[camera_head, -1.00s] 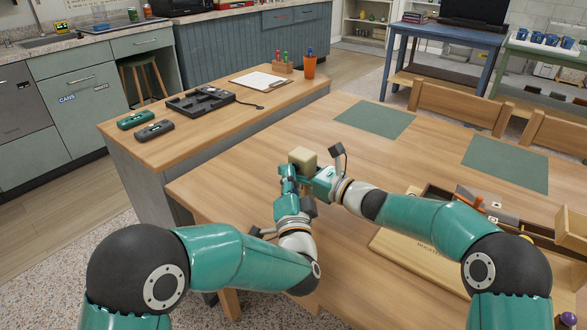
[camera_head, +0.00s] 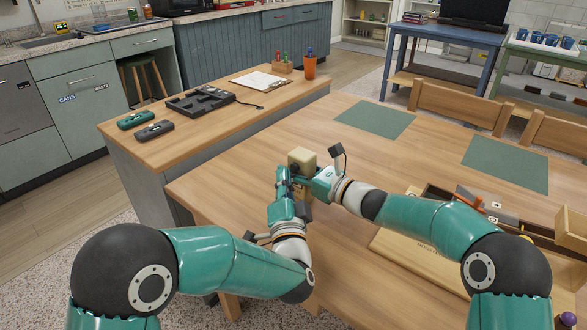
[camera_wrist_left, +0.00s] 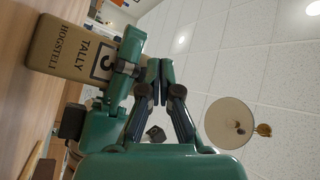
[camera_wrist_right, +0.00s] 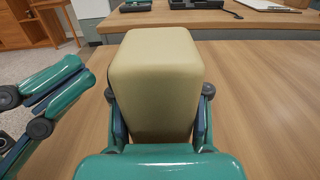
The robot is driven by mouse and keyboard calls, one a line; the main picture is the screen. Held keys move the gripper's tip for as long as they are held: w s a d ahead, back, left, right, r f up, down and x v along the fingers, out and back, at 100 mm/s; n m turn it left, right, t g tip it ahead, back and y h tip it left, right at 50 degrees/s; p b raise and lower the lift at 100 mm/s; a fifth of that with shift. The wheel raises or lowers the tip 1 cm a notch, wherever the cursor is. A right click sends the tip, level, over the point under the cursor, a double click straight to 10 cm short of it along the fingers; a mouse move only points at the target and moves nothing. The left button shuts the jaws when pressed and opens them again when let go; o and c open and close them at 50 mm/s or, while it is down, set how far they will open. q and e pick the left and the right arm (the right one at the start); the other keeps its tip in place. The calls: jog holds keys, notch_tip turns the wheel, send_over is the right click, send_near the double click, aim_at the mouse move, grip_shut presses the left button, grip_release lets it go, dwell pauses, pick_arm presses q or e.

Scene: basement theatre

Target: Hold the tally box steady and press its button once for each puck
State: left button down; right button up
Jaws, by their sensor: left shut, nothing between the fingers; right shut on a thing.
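The tally box (camera_head: 302,158) is a beige block above the wooden table. Its face shows in the left wrist view (camera_wrist_left: 72,42), with the word TALLY and a digit window that I cannot read for certain. My right gripper (camera_wrist_right: 158,100) is shut on the box from both sides. My left gripper (camera_head: 284,172) is shut and empty, close beside the box on its left. In the left wrist view its closed fingertips (camera_wrist_left: 163,68) are beside the box's labelled face. The button cannot be made out, and I cannot tell whether the fingertips touch the box. No puck is clearly identifiable.
Green mats (camera_head: 374,119) lie on the table beyond the box. A wooden board (camera_head: 400,250) and a compartmented case lie under and beside my right arm. A side counter (camera_head: 190,135) at left holds a black tray (camera_head: 200,101), two handheld devices, a clipboard and an orange cup.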

pick_arm(q)
jog(key=shift+s+a, duration=0.75)
jog(key=shift+s, duration=0.25)
jog(key=shift+s+a, duration=0.75)
jog(key=shift+s, duration=0.25)
pick_arm(e)
jog(key=o, duration=1.3)
jog(key=shift+o, duration=0.2)
jog(key=shift+d, duration=0.15)
